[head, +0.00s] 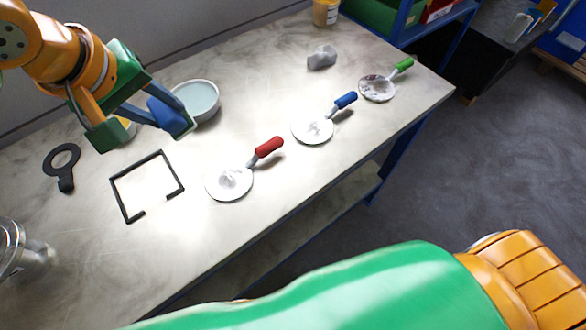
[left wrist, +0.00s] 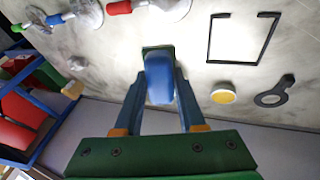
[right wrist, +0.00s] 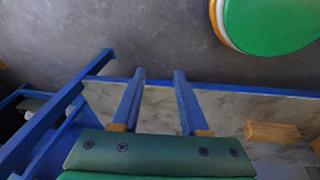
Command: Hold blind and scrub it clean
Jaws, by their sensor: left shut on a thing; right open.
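Three round white blinds with handles lie on the table: the red-handled blind (head: 229,182), the blue-handled blind (head: 312,128) and the green-handled blind (head: 377,88). Each has grey or dark smudges on its face. My left gripper (head: 160,122) is shut on a blue block (head: 168,115), likely a sponge, which also shows between the fingers in the left wrist view (left wrist: 159,80) with a green edge at its far end. It is held beside the bowl, away from the blinds. My right gripper (right wrist: 158,85) is open and empty in the right wrist view, hidden in the head view.
A bowl (head: 197,101) of pale liquid stands near the left gripper. A black open frame (head: 146,185), a black ringed tool (head: 65,168), a yellow-topped round item (left wrist: 223,96), a grey lump (head: 322,57) and a yellow jar (head: 325,12) are on the table (head: 105,275). Bins stand behind.

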